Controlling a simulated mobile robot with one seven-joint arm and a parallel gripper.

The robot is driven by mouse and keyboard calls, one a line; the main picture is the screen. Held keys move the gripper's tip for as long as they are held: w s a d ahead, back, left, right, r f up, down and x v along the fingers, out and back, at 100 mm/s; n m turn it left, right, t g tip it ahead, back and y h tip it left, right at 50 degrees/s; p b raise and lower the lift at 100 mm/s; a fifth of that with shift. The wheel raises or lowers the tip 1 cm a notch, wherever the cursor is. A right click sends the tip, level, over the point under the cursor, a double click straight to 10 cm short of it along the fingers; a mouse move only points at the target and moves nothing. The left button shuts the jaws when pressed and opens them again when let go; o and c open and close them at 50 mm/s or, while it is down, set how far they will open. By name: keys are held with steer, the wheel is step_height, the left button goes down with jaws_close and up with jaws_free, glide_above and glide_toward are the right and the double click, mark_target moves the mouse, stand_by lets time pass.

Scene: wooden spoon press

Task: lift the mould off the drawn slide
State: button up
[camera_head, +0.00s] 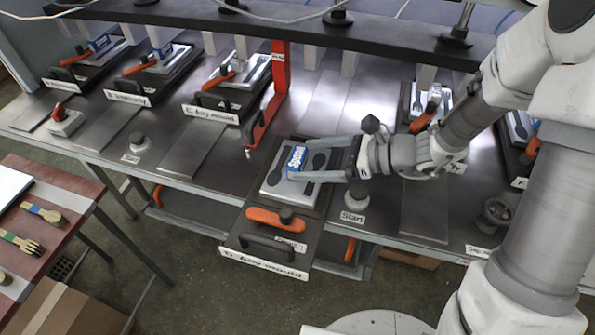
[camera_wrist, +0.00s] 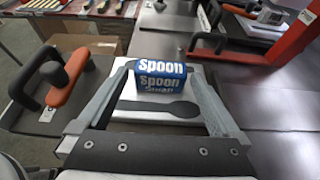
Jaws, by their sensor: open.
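The mould (camera_head: 271,192), a pale metal plate with dark spoon-shaped recesses and a blue block (camera_head: 297,158) lettered "Spoon", lies flat on the drawn slide (camera_head: 238,233). The slide is dark, juts past the bench's front edge and has a black handle (camera_head: 268,247) and a white label. My gripper (camera_head: 300,158) reaches in from the right, open, one finger on each side of the blue block. In the wrist view the block (camera_wrist: 162,76) stands between the spread fingers, with visible gaps at both sides.
An orange clamp handle (camera_head: 272,218) lies on the slide beside the mould. A red-orange upright (camera_head: 278,85) stands behind it. The Start button (camera_head: 356,195) is close under my wrist. Other press stations line the bench. A table with wooden cutlery (camera_head: 42,212) is at left.

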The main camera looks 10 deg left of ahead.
mark_target(291, 158)
steer(key=b+x, duration=0.1)
steer(key=x, duration=0.5)
steer(key=shift+w+a, duration=0.1)
steer(key=shift+a, duration=0.25)
jaws_close()
